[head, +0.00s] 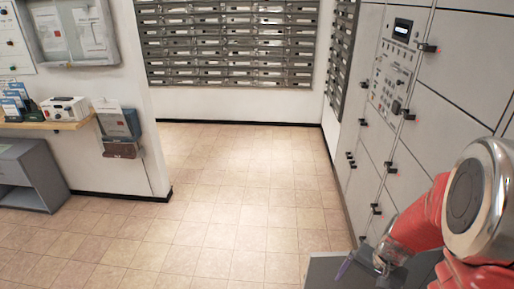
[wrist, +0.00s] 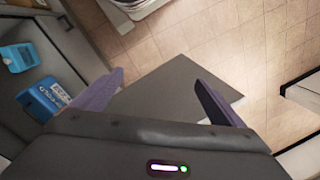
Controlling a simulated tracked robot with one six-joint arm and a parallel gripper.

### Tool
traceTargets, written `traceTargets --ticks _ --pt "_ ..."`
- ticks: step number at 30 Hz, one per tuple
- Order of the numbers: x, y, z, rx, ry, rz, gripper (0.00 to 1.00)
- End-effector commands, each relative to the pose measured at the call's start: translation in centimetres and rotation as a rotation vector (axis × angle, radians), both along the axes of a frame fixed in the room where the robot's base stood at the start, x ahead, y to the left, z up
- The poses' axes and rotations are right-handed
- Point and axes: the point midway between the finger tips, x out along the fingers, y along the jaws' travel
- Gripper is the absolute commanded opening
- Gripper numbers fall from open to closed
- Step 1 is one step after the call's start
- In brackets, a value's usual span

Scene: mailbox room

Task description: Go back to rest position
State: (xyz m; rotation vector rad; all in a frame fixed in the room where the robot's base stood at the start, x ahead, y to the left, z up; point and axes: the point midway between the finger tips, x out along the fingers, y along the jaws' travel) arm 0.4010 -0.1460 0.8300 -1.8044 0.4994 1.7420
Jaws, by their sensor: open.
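My gripper (wrist: 157,77) shows its two purple fingers spread wide apart in the wrist view, with nothing held between them. In the head view my gripper (head: 350,266) is low at the right, at the end of my red arm, with one purple finger visible over a dark grey surface (head: 322,268). The rest of the gripper is hard to make out there.
Grey lockers (head: 460,75) with black handles stand close on the right. A mailbox bank (head: 230,45) hangs on the back wall. A wooden shelf (head: 45,125) is at left. Tiled floor (head: 230,190) is clear. Blue packages (wrist: 45,98) lie at left in the wrist view.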

Motion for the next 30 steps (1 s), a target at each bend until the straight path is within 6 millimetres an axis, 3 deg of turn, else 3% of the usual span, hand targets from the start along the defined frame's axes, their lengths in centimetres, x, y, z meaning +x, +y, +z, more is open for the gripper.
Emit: traceTargets --ticks 12,30 --pt "-3.4 4.6 7.8 -0.052 -0.008 0.216 0.93" --pt "-8.2 9.0 16.3 -0.186 -0.106 0.453 0.93"
